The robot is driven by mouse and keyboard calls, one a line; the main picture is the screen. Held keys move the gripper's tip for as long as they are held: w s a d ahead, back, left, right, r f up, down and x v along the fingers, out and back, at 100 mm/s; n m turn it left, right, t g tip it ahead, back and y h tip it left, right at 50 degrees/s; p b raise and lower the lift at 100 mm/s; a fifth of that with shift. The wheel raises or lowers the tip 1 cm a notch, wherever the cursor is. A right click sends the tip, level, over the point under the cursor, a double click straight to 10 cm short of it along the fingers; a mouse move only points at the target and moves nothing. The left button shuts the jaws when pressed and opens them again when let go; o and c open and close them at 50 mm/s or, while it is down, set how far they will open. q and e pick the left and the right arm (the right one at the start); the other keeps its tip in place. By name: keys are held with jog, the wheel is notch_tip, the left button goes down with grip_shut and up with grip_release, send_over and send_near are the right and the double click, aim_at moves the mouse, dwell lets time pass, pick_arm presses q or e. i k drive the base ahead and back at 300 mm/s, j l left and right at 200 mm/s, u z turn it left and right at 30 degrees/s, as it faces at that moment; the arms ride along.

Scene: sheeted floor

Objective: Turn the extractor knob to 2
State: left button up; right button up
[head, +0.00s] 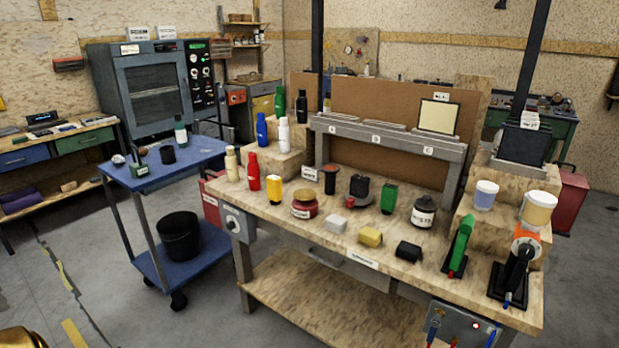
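A grey box (238,224) is fixed to the front left corner of the wooden workbench. It carries a round pale knob (231,222); its pointer and any numbers are too small to read. I cannot read a label that says which one is the extractor's.
The workbench (300,262) holds several bottles, jars, blocks and hand tools. A blue cart (190,155) with a black bucket (180,236) stands left of the bench. A grey cabinet (150,90) with a control panel stands behind. Floor is clear in front of the cart.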

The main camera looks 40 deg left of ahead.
aim_at(231, 226)
jog(key=u, duration=1.4)
